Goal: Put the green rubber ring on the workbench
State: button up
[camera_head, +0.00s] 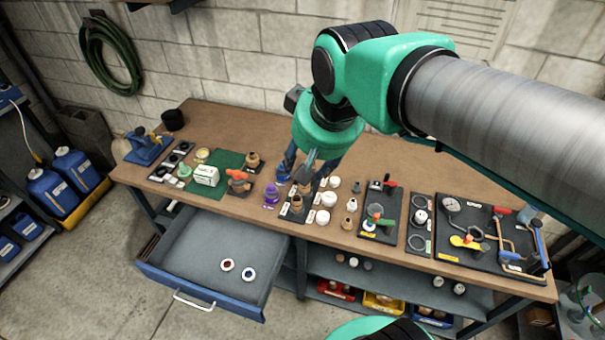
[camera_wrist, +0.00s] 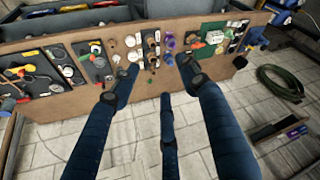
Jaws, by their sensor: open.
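The workbench (camera_head: 400,165) is a long brown-topped table crowded along its front edge; its top also shows in the wrist view (camera_wrist: 150,84). I cannot pick out the green rubber ring with certainty. Two small white-rimmed rings lie in the open drawer, one with a red inner band (camera_head: 227,265) and one with a blue inner band (camera_head: 249,273). My gripper (camera_head: 297,176) is over the middle of the bench, above small brown and purple fittings. In the wrist view its blue fingers (camera_wrist: 160,76) are spread, with nothing between them. My arm hides part of the bench.
The blue-fronted drawer (camera_head: 215,250) stands pulled out below the bench's left half. A green mat (camera_head: 228,160) holds a white box (camera_head: 206,175). Black boards with valves and a gauge (camera_head: 449,205) fill the right end.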

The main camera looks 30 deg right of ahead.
jog(key=s+a+f, duration=0.1)
jog(key=s+f, duration=0.1)
jog(key=s, duration=0.4)
jog(key=shift+s+a+f+n+t, duration=0.25)
jog(key=shift+s+f+n+t, duration=0.05)
jog(key=shift+s+f+n, duration=0.1)
jog(key=shift+f, duration=0.1)
notch_tip(320, 180, down, 8)
jog(key=b, duration=0.8)
jog(key=shift+r, duration=0.2)
